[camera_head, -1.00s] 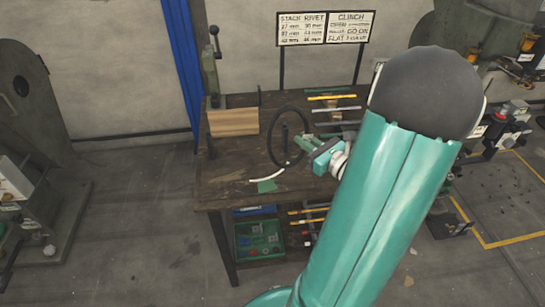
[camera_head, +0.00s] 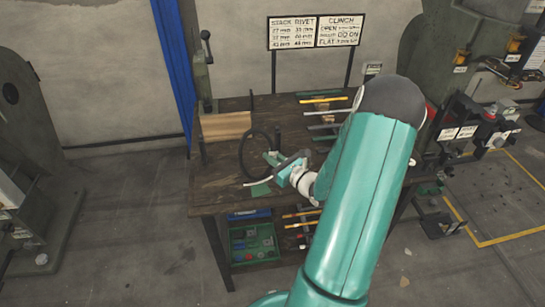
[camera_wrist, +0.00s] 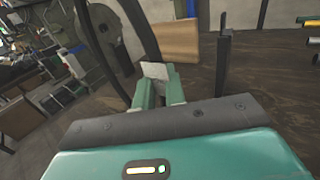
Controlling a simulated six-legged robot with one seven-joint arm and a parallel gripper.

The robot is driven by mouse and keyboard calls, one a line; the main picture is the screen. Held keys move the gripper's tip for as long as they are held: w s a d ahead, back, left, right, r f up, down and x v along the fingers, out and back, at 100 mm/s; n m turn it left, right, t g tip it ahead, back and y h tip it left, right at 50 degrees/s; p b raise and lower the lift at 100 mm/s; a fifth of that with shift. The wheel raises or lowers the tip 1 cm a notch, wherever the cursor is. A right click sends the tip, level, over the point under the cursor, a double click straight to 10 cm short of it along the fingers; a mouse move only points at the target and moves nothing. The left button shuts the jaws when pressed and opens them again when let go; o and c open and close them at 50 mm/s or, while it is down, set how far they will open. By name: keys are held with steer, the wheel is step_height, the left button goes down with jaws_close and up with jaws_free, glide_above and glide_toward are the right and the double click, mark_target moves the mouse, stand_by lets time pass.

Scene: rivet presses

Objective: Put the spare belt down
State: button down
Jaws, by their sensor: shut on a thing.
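The spare belt is a thin black loop (camera_head: 246,142), held upright over the workbench (camera_head: 215,175) and left of a dark post (camera_head: 278,138). My gripper (camera_head: 272,160) is shut on the belt at its lower right side. In the wrist view, the belt's dark strips (camera_wrist: 104,55) rise on the left, and my gripper's green fingers (camera_wrist: 158,88) are close together with a pale piece between them. The pinched part of the belt is hidden there. I cannot tell whether the loop's bottom touches the bench.
A wooden block (camera_head: 225,126) stands at the bench's back left. Several bars and yellow tools (camera_head: 322,99) lie at the right. A green crate (camera_head: 253,243) sits below. The bench's left front is clear.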

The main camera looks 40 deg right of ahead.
steer(key=c, duration=1.5)
jaws_free()
steer(key=shift+f, duration=0.1)
steer(key=shift+o, duration=0.2)
steer(key=shift+s, duration=0.2)
steer(key=s, duration=1.2)
steer(key=w+a+r+n+g+y, duration=0.1)
steer(key=a+r+n+g+y, duration=0.25)
steer(key=a+n, duration=0.35)
steer(key=w+a+r+n+g+y, duration=0.2)
steer(key=a+r+n+g+y, duration=0.15)
steer(key=a+n, duration=0.45)
steer(key=w+a+r+n+g+y, duration=0.1)
steer(key=a+r+n+g+y, duration=0.25)
steer(key=a, duration=0.65)
steer(key=s+a+r+n+g+h, duration=0.1)
steer(key=s+a+r+n+h, duration=0.2)
steer(key=n, duration=0.6)
steer(key=s+a+r+n+g+h, duration=0.1)
steer(key=s+a+r+n+h, duration=0.3)
steer(key=r+n+h, duration=0.3)
steer(key=shift+a+r+n, duration=0.15)
steer(key=shift+a+n, duration=0.45)
steer(key=shift+n, duration=0.25)
